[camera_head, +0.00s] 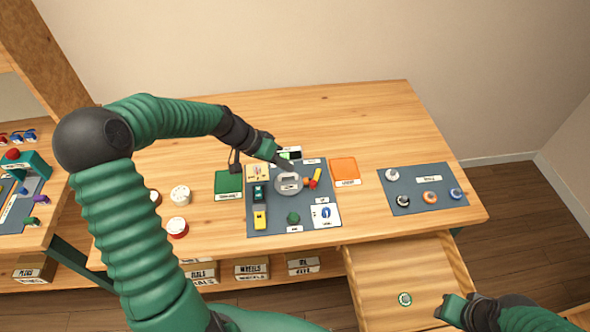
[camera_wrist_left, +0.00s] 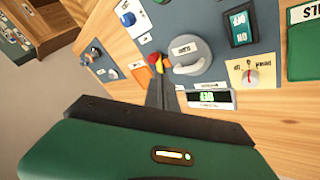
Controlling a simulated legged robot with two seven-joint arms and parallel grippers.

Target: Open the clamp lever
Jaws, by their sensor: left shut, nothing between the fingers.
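A small red, yellow and orange lever piece (camera_head: 316,177), which looks like the clamp lever, sits on the grey-blue panel (camera_head: 264,218) at the right of a round grey disc (camera_head: 284,190). In the left wrist view the lever (camera_wrist_left: 156,61) is just beyond my fingertips, beside the grey disc (camera_wrist_left: 193,66). My left gripper (camera_head: 290,165) is shut and empty above the panel's far edge. In the wrist view its fingers (camera_wrist_left: 162,82) partly overlap the lever; contact cannot be told. My right gripper (camera_head: 455,308) is over the drawer, its jaws unclear.
The panel also holds a small display (camera_wrist_left: 205,98), a dark switch (camera_wrist_left: 240,22), a yellow-based dial (camera_wrist_left: 253,77), a yellow block (camera_head: 260,219) and a green knob (camera_head: 293,217). An orange pad (camera_head: 345,169) lies at right. An open drawer (camera_head: 380,285) holds a green ring (camera_head: 405,299).

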